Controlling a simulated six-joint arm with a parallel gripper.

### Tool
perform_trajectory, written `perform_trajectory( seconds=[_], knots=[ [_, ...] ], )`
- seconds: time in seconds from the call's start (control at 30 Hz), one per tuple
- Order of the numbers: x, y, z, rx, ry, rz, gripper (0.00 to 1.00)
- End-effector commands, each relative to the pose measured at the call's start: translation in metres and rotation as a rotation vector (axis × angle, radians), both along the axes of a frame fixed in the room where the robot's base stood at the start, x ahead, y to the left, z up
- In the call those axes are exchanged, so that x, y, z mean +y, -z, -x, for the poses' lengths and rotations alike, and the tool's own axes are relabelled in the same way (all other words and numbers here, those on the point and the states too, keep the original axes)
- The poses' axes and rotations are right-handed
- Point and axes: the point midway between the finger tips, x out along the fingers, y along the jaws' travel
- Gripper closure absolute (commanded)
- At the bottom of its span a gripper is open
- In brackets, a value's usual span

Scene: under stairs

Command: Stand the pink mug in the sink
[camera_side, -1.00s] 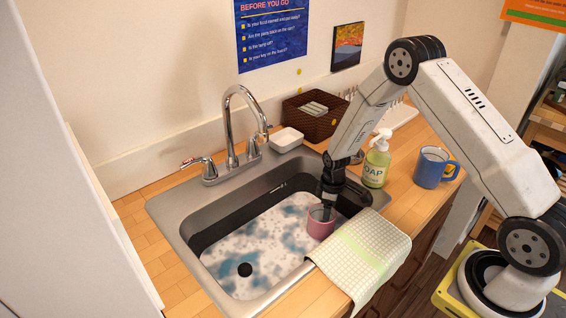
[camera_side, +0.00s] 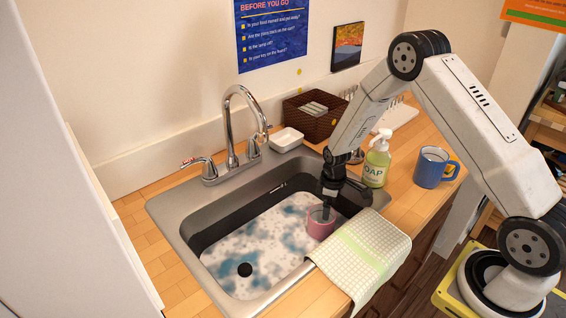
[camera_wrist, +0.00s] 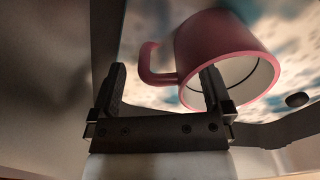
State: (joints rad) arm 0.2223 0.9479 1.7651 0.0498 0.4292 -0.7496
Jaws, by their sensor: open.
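The pink mug (camera_side: 319,226) stands, seemingly upright, on the sink floor at the right end of the sink (camera_side: 166,211), close to the front wall. In the wrist view the mug (camera_wrist: 208,45) shows its open mouth, with its handle toward the left. My gripper (camera_side: 345,204) is low in the sink at the mug. Its jaws (camera_wrist: 163,72) are open: one finger overlaps the mug's mouth and seems to be inside it, the other is outside, beyond the handle. The handle lies between the fingers, with gaps visible.
A checked towel (camera_side: 362,250) hangs over the front rim beside the mug. The faucet (camera_side: 232,125) rises behind the sink. A soap bottle (camera_side: 375,165) and a blue mug (camera_side: 428,168) stand on the counter to the right. The sink's left part is clear around the drain (camera_side: 245,270).

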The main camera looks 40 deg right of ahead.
Motion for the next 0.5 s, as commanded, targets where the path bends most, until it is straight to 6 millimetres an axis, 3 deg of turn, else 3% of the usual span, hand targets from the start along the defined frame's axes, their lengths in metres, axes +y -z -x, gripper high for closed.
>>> perform_trajectory(
  seconds=[0.5],
  knots=[
    [-0.002, -0.067, 0.000, -0.003, 0.000, 0.001, 0.00]
  ],
)
